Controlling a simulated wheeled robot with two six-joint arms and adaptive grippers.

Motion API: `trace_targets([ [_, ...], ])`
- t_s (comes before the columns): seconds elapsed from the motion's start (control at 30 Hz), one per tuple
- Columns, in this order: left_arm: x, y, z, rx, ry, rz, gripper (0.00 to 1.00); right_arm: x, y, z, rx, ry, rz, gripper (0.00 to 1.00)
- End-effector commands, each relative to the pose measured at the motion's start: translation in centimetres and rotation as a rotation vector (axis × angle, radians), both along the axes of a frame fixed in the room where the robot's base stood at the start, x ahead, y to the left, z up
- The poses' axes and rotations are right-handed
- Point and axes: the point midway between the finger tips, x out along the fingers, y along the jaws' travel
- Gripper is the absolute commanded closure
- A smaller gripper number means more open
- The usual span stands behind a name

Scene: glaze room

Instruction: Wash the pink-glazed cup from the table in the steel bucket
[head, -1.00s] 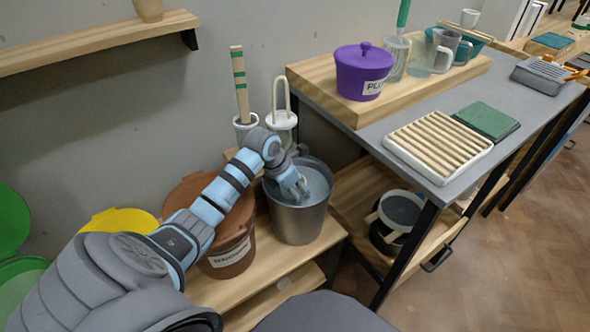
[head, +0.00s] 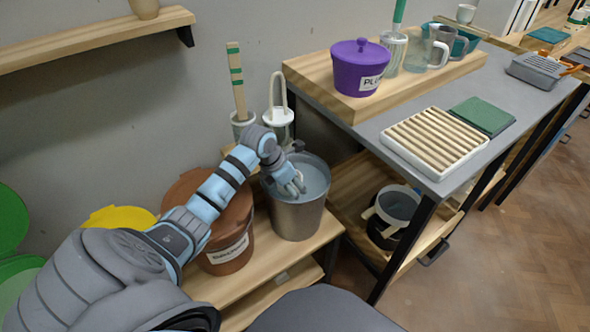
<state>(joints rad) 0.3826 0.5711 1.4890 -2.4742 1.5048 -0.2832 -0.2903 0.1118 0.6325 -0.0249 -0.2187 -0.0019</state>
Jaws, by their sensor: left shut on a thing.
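The steel bucket (head: 297,219) stands on the low wooden shelf, with grey-blue water (head: 316,178) inside. My left gripper (head: 296,186) reaches down into the bucket from the left, its fingers at the water. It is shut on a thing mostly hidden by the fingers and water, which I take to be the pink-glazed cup. No pink cup shows on the table (head: 408,121). My right gripper is out of view.
A brown lidded bin (head: 228,255) stands close left of the bucket, under my arm. White holders with tools (head: 278,122) stand behind it. The table edge and a black frame leg (head: 408,245) are to the right.

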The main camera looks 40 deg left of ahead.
Motion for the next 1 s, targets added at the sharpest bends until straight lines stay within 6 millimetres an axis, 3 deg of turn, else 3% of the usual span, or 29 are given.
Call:
trace_targets([
  [0.27, 0.3, -0.1, -0.1, -0.001, -0.001, 0.0, 0.78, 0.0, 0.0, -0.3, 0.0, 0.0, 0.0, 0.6],
  [0.6, 1.9, -0.6, -0.2, -0.001, 0.0, 0.001, 0.78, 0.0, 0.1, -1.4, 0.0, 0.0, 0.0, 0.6],
  [1.0, 1.2, -0.3, 0.1, 0.001, 0.002, 0.0, 0.78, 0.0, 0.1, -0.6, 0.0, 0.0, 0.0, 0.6],
])
